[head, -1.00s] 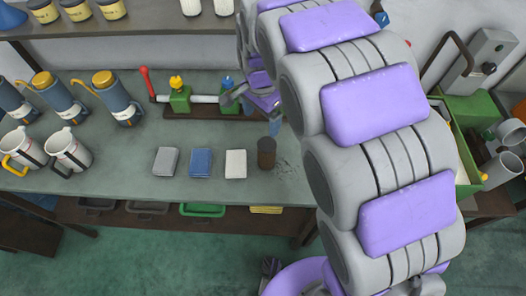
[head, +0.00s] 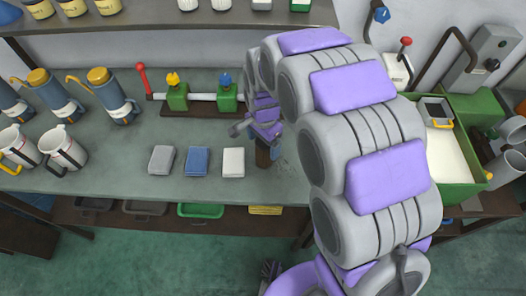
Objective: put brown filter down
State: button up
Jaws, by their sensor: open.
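Grey (head: 162,160), blue (head: 197,161) and white (head: 233,162) blocks lie in a row. Behind them is a rack with green valve blocks (head: 178,97). Blue pitchers (head: 112,97) and white mugs (head: 62,149) stand left. A green bin (head: 458,185) is right.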

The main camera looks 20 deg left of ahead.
jog(key=f, duration=0.2)
jog(key=d+f+b, duration=0.1)
jog(key=f, duration=0.1)
jog(key=shift+w+d, duration=0.1)
jog(key=shift+d, duration=0.05)
jog(key=shift+f, duration=0.2)
jog(key=shift+a, duration=0.75)
jog(key=shift+c, duration=0.5)
jog(key=shift+d, duration=0.6)
jog(key=c, duration=0.9)
jog(key=shift+a, duration=0.45)
jog(key=c, duration=0.3)
jog(key=shift+d, duration=0.1)
jog(key=shift+c, duration=0.2)
